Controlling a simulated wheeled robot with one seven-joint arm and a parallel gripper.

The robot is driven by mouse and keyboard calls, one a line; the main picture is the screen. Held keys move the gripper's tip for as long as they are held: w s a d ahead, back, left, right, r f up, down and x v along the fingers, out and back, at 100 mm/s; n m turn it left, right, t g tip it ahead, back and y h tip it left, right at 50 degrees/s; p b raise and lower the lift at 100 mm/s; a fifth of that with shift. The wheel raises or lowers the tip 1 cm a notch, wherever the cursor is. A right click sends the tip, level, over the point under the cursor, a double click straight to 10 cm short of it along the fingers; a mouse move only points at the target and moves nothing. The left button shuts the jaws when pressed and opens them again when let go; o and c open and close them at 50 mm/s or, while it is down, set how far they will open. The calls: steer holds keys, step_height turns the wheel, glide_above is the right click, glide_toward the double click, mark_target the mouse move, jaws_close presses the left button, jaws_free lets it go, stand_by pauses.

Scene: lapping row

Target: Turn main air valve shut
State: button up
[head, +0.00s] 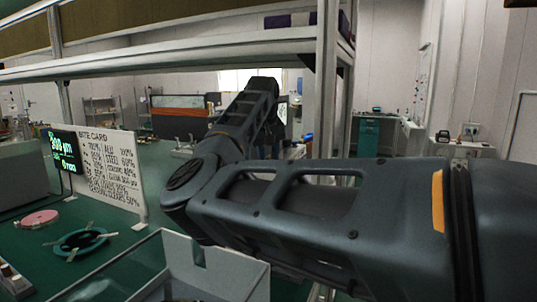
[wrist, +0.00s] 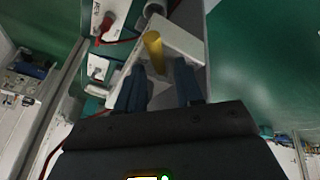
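In the wrist view, a yellow handle-like piece (wrist: 153,46) stands out from a white angled bracket (wrist: 180,42). It looks like the valve's lever, but I cannot tell for sure or read its position. My gripper (wrist: 161,72) is open, with its two dark blue fingers apart and nothing between them. The yellow piece lies just beyond the fingertips, nearer the left finger, and looks apart from them. In the head view my arm crosses the middle and the gripper and valve cannot be made out.
A red fitting (wrist: 106,27) with a red hose sits on a labelled white plate left of the yellow piece. In the head view, a green bench holds a rate card (head: 108,170), a lit display (head: 62,158), a pink disc (head: 38,219) and a dark ring (head: 80,243). A white shelf post (head: 325,80) stands near my arm.

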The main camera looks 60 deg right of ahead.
jaws_close()
steer(key=shift+n, duration=0.3)
steer(key=n, duration=0.1)
steer(key=n+t, duration=0.1)
steer(key=n, duration=0.1)
steer(key=n+y+b, duration=0.1)
steer(key=shift+s+d+t, duration=0.25)
steer(key=shift+d+t, duration=0.05)
steer(key=shift+t, duration=0.1)
steer(key=shift+s+d+n+t+y, duration=0.1)
steer(key=shift+d+n+t+y, duration=0.2)
steer(key=shift+n, duration=0.65)
steer(key=shift+a+n+t+y, duration=0.1)
steer(key=shift+n+y, duration=0.25)
steer(key=shift+n, duration=0.55)
steer(key=shift+s+d+n+t+y, duration=0.1)
steer(key=shift+d+n+t+y, duration=0.2)
steer(key=shift+n, duration=0.65)
steer(key=shift+o, duration=0.6)
jaws_free()
